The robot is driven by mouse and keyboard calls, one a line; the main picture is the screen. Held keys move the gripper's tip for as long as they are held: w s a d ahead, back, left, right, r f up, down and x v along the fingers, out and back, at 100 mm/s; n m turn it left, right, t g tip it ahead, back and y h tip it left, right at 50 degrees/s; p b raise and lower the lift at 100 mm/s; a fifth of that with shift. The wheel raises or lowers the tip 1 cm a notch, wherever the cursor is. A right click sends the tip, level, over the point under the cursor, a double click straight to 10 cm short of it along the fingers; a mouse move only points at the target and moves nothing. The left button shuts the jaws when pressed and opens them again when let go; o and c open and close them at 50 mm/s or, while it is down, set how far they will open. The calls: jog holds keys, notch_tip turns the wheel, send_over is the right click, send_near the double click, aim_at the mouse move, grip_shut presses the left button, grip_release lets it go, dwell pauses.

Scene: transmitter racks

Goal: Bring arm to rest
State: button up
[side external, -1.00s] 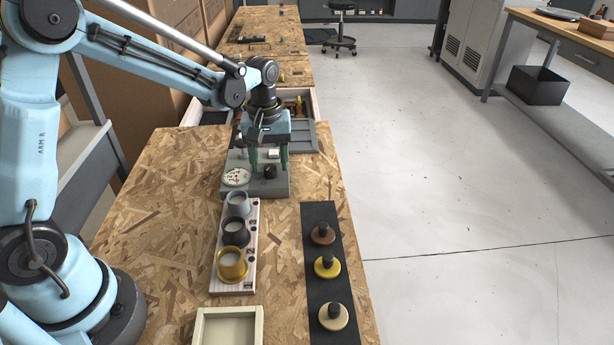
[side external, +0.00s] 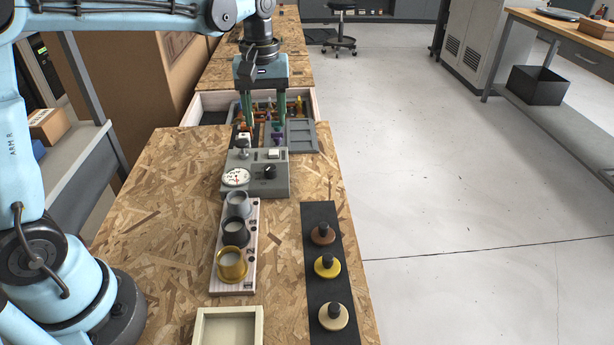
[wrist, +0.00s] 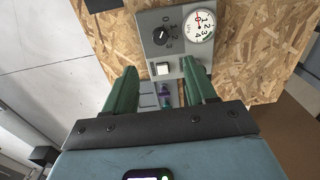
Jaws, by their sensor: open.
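My gripper (side external: 263,112) has two green fingers and is open and empty. In the side external view it hangs fingers down, above and beyond the grey control box (side external: 275,187), in front of the tray of parts. In the wrist view my gripper (wrist: 160,80) shows its fingers spread apart. The control box (wrist: 152,22) there carries a black knob (wrist: 160,36), a white square button (wrist: 162,69) and a round dial (wrist: 200,27). The fingers appear clear of the box.
A wooden drawer (side external: 312,104) with small parts lies behind the box. A wooden rack (side external: 248,287) holds three cups, and a black strip (side external: 318,217) holds three knobbed discs. A cream tray (side external: 258,325) stands at the front. The floor at right is open.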

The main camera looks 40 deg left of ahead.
jog(key=s+d+f+m+t, duration=0.2)
jog(key=s+m+t, duration=0.5)
jog(key=s, duration=0.6)
jog(key=shift+d+m, duration=0.55)
jog(key=shift+m, duration=0.55)
